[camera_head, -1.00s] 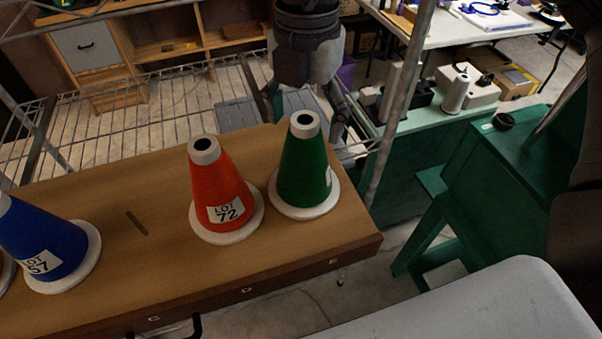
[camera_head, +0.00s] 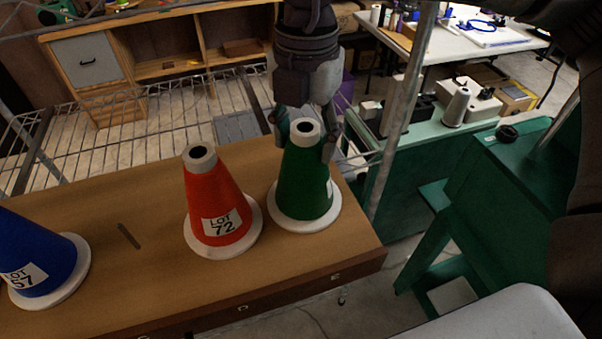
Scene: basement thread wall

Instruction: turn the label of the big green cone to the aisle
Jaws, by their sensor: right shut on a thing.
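The big green cone (camera_head: 306,183) stands upright on its white round base at the right end of the wooden top. Only a thin white edge of its label (camera_head: 330,188) shows, on its right side; the label's face is turned away from this view. My right gripper (camera_head: 304,135) comes down from behind the cone, with a finger on each side of its upper part, and is shut on it. The cone's far side is hidden. My left gripper is not in view.
A red cone (camera_head: 216,196) labelled LOT 72 stands close on the left. A blue cone (camera_head: 31,254) is farther left. A metal rack post (camera_head: 401,120) rises at the right, beside green furniture (camera_head: 500,185).

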